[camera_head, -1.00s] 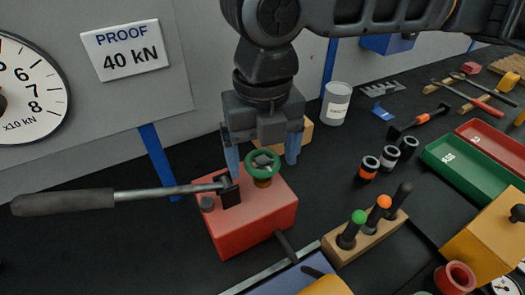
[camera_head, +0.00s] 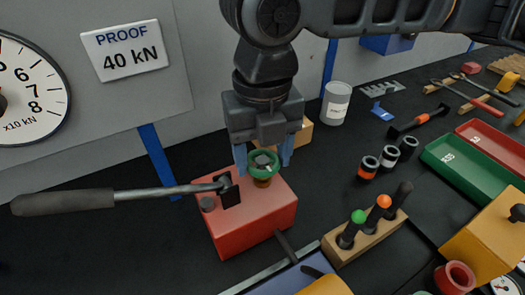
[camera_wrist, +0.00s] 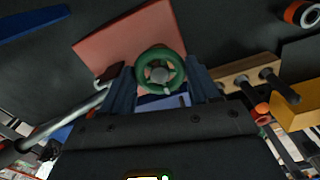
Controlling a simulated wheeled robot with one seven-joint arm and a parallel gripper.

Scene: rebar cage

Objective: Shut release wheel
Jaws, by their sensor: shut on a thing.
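The green release wheel (camera_head: 263,163) sits on a short brass stem on top of the red pump block (camera_head: 252,215). My gripper (camera_head: 264,163) points down over the block, with one blue finger on each side of the wheel. It is shut on the wheel. In the wrist view the wheel (camera_wrist: 160,72) shows its spokes and hub between the two fingers (camera_wrist: 163,85). The pump's long lever (camera_head: 150,192) with a dark grip reaches out to the left.
A wooden block with several colour-tipped tools (camera_head: 365,235) stands right of the pump. Dark ringed cylinders (camera_head: 388,157), a white can (camera_head: 335,103) and a green tray (camera_head: 460,168) lie farther right. A panel with a dial gauge (camera_head: 25,90) stands behind on the left.

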